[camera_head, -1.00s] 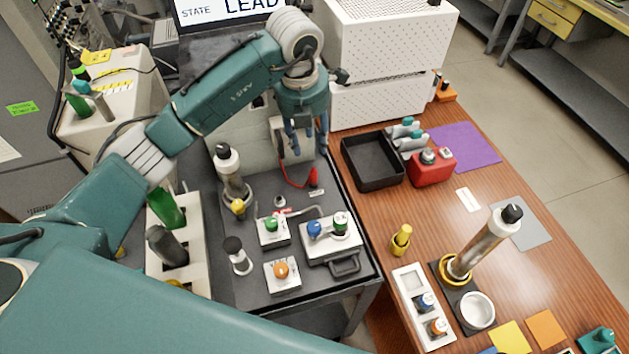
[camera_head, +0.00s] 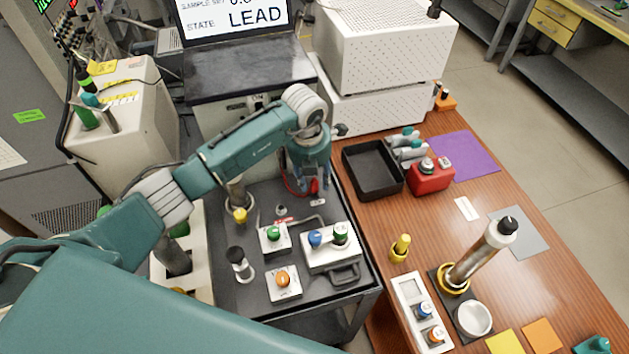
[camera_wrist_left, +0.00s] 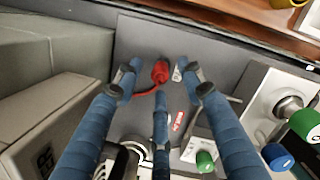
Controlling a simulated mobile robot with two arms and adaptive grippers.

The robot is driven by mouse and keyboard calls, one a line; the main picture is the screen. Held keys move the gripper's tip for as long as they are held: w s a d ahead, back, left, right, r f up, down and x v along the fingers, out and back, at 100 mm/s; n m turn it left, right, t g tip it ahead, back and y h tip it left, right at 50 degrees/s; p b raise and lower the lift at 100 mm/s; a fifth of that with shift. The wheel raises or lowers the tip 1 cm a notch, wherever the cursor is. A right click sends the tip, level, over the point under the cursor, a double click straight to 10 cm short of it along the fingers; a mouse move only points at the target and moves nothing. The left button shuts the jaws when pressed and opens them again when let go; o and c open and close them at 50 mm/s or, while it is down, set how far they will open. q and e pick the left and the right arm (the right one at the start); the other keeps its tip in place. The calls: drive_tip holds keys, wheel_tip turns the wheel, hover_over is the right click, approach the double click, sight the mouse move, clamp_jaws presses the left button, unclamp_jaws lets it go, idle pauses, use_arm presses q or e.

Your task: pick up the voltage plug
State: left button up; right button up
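The voltage plug, a red plug with a red cable, stands at the back right of the dark cart top. In the head view its red body (camera_head: 314,187) shows beside my left gripper (camera_head: 305,182), which partly hides it. In the left wrist view the plug (camera_wrist_left: 160,72) is just beyond the fingertips, roughly midway between the two outer fingers. My left gripper (camera_wrist_left: 160,84) has its three blue fingers spread and holds nothing. I cannot tell whether a finger touches the plug or cable. My right gripper is not in view.
A white box with a green knob (camera_head: 274,238) and a larger one with blue and green knobs (camera_head: 330,255) stand close by. A black tray (camera_head: 348,172) sits on the wooden table to the right. A grey cabinet (camera_wrist_left: 50,75) is left in the wrist view.

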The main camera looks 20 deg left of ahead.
use_arm(q)
drive_tip(key=shift+w+f, duration=0.1)
drive_tip(key=shift+f, duration=0.35)
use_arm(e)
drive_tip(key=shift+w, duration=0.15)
use_arm(q)
drive_tip(key=shift+r, duration=0.1)
clamp_jaws()
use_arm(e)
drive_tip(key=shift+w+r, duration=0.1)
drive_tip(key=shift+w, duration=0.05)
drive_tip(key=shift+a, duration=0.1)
